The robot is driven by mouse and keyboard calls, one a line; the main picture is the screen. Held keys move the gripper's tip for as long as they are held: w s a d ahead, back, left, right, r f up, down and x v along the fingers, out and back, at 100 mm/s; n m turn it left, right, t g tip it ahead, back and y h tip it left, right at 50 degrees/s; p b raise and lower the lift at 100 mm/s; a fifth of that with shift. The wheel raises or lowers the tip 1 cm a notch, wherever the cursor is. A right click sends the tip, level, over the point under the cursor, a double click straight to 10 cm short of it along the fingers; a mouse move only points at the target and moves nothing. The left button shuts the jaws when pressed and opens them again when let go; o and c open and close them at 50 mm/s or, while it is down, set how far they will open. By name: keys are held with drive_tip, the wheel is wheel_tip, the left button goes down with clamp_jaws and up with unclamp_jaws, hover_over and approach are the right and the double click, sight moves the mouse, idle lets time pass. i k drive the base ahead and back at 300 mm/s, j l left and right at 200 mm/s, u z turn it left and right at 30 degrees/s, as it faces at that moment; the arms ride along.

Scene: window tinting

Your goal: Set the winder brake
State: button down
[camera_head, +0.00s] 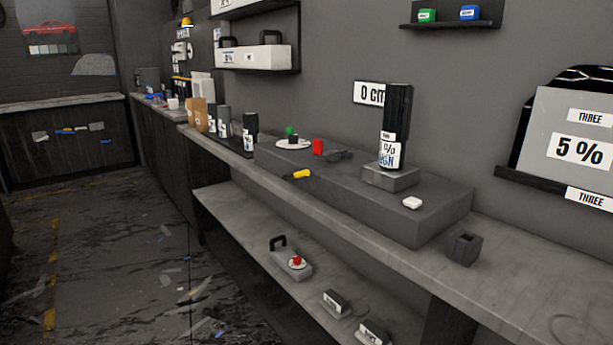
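A long grey block (430,225) on the counter looks like the winder, but no part carries a readable brake label. On it stand a white disc (293,147) with a green and a black piece, a red knob (318,147), and a dark piece (340,155) beside the knob. A yellow-tipped handle (301,174) sticks out at its front edge. A tall dark roll (396,125) stands upright on a small grey pedestal (390,180). A small white piece (411,203) lies to the right. I cannot tell which part is the brake. My gripper is not in view.
Dark rolls (250,132) stand left of the block, a dark cup (464,248) right. The lower shelf (250,230) holds a box with a red button (296,261). Floor at left is open, with scraps.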

sight(305, 172)
drive_tip(key=i+z, duration=0.1)
drive_tip(key=i, duration=0.75)
